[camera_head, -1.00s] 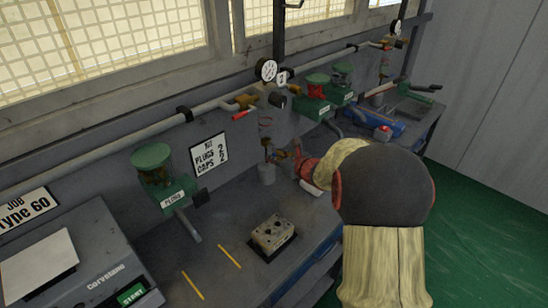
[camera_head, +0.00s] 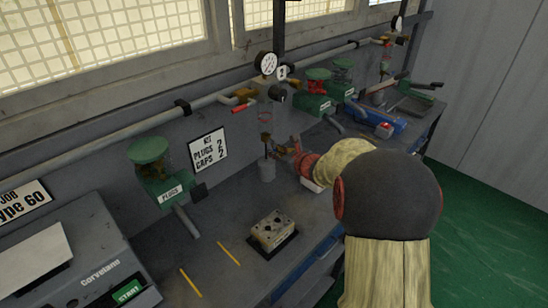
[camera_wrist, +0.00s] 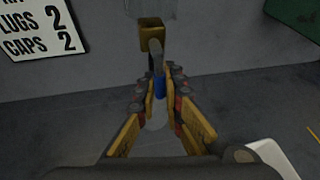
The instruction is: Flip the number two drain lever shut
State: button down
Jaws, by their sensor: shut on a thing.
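The drain lever is a grey handle with a blue sleeve (camera_wrist: 159,86), below a brass valve (camera_wrist: 152,36) in the wrist view. It points downward from the valve. My gripper (camera_wrist: 160,82) is shut on the lever, with one finger on each side of the blue sleeve. In the head view my gripper (camera_head: 279,149) is beside the brass valve (camera_head: 265,137) under a clear bowl with a red ring. The lever is small and partly hidden there. A tag (camera_head: 283,73) by the gauge is too small to read surely.
A grey cup (camera_head: 267,172) stands on the bench just below the valve. A white container (camera_head: 311,185) is under my wrist. A metal valve block (camera_head: 271,232) lies in front. A red-handled valve (camera_head: 243,107) is on the pipe above. Green dispensers (camera_head: 156,180) stand along the wall.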

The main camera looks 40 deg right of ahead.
jog(key=shift+d+f+n+h+b, duration=0.2)
jog(key=shift+d+n+h+b, duration=0.4)
jog(key=shift+b, duration=2.15)
jog(key=shift+w+d+r+n+t+h+b, duration=0.1)
jog(key=shift+d+r+n+t+h+b, duration=0.65)
jog(key=shift+n, duration=1.4)
jog(key=shift+w+d+r+n+t+h+b, duration=0.15)
jog(key=shift+r+n+t+b, duration=0.25)
jog(key=shift+r+n+t, duration=1.2)
jog(key=shift+d+n+t+h+b, duration=0.5)
jog(key=shift+n+t+b, duration=0.1)
jog(key=shift+n, duration=2.15)
jog(key=c, duration=1.9)
grip_release()
jog(key=shift+s, duration=0.1)
jog(key=v, duration=0.7)
